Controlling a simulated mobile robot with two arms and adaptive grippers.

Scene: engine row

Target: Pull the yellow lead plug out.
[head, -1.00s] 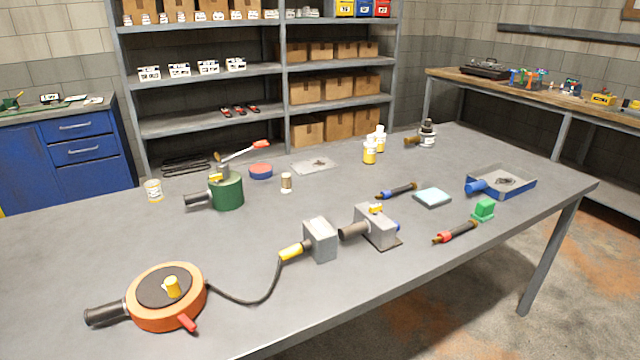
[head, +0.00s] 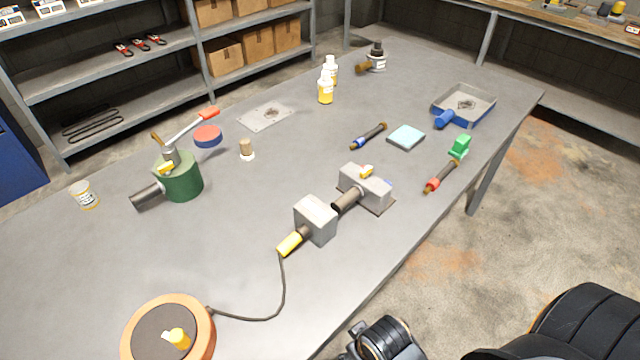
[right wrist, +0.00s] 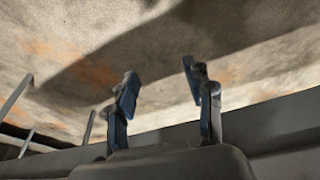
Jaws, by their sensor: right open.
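The yellow lead plug (head: 289,244) sits at the lower left face of a grey box (head: 316,219) on the table and appears plugged into it. A dark cable (head: 283,292) runs from the plug to an orange reel (head: 137,318) with a dark top, at the lower left. In the right wrist view my right gripper (right wrist: 160,88) is open and empty, with bare floor beyond its fingers. Dark parts of my right arm show at the bottom of the head view, off the table's front edge. My left gripper is in neither view.
The table (head: 380,262) has a grey block device (head: 364,187) right of the box. A green canister (head: 181,178) stands at the left. A red-banded tool (head: 441,177), blue-banded tool (head: 368,136) and blue tray (head: 463,104) lie farther right. The surface around the cable is clear.

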